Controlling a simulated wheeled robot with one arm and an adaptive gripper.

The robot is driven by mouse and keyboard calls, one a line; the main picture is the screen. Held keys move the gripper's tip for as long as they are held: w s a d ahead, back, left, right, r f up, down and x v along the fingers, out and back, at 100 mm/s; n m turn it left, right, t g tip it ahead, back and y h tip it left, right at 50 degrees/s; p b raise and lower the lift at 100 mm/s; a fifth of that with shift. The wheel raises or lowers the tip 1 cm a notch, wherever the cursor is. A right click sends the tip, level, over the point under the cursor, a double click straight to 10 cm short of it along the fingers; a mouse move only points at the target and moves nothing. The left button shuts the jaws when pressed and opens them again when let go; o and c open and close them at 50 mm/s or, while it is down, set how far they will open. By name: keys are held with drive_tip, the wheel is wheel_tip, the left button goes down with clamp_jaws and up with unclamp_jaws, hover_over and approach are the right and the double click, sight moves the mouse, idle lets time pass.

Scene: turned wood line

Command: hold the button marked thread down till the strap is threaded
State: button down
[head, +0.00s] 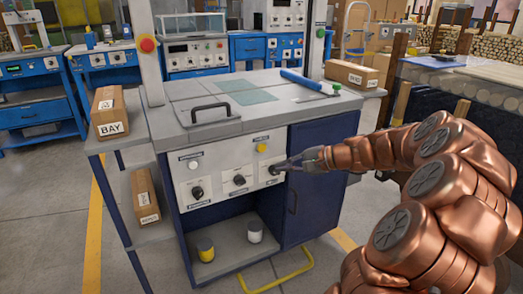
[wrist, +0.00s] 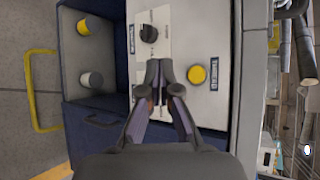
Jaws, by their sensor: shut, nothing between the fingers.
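A yellow round button (head: 262,148) sits on the white control panel's upper right. In the wrist view the yellow button (wrist: 197,74) has a sideways label (wrist: 214,72) beside it, too small to read surely. A white button (head: 193,165) is at the panel's upper left. My gripper (head: 285,166) is shut and empty, in front of the panel's right end, lower than the yellow button and slightly right of it. In the wrist view its fingertips (wrist: 160,65) lie beside the button, apart from it. No strap can be made out.
Black knobs run along the panel's lower row, the middle one (head: 238,180) clear of my gripper. The worktop (head: 180,128) above carries a black handle and a blue bar. Two cans stand on the shelf below. A yellow floor rail (head: 275,282) juts out in front.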

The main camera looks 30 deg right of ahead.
drive_tip(key=shift+w+d+p, duration=0.2)
drive_tip(key=shift+w+p, duration=0.25)
drive_tip(key=shift+w, duration=1.75)
drive_tip(key=shift+w+d+p, duration=0.15)
drive_tip(key=shift+w+p, duration=0.3)
drive_tip(key=shift+w, duration=1.7)
drive_tip(key=shift+w, duration=0.1)
drive_tip(key=shift+w+p, duration=0.3)
drive_tip(key=shift+w, duration=0.35)
drive_tip(key=shift+s, duration=0.8)
drive_tip(key=shift+s+a, duration=0.15)
drive_tip(key=shift+s, duration=1.1)
drive_tip(key=shift+s+a, duration=0.1)
drive_tip(key=shift+s, duration=1.15)
